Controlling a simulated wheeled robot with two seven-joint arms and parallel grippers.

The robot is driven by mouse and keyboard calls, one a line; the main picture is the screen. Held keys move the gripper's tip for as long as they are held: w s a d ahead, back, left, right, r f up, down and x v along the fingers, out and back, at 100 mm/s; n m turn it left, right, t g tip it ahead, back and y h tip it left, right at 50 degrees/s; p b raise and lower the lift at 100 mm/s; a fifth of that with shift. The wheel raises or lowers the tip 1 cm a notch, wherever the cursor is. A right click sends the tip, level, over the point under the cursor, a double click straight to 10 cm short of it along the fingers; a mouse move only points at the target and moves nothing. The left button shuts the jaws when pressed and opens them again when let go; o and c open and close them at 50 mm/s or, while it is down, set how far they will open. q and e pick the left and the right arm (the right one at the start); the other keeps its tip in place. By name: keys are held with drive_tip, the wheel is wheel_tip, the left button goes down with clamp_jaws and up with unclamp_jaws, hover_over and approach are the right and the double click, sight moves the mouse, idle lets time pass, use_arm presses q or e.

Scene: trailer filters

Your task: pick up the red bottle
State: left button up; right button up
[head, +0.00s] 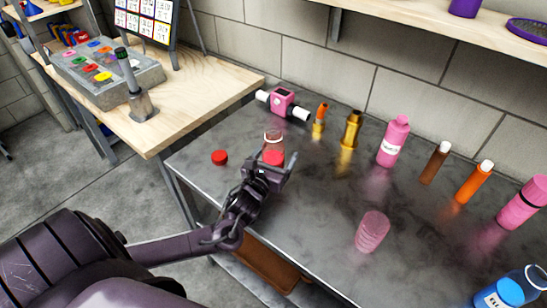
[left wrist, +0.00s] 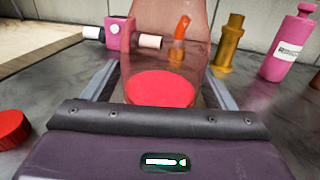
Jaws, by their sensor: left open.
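The red bottle (head: 273,147) is a clear vessel with red contents, standing on the grey metal table near its left end. In the left wrist view the bottle (left wrist: 163,87) is large and close, its red contents low down and its clear wall rising above. My left gripper (head: 277,165) is open at the bottle, with one finger on each side of it in the left wrist view (left wrist: 165,90). I cannot tell whether the fingers touch it. My right gripper is not in view.
A red cap (head: 220,157) lies left of the bottle. Behind stand a pink device (head: 282,101), an orange-tipped tube (head: 320,118) and a gold bottle (head: 351,130). A pink bottle (head: 393,142) and a pink cup (head: 372,232) are to the right. The table front is mostly clear.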

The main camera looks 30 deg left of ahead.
use_arm(q)
drive_tip(key=shift+r, duration=0.1)
drive_tip(key=c, duration=1.3)
drive_tip(key=shift+o, duration=0.2)
drive_tip(key=shift+r, duration=0.15)
drive_tip(key=shift+r, duration=9.75)
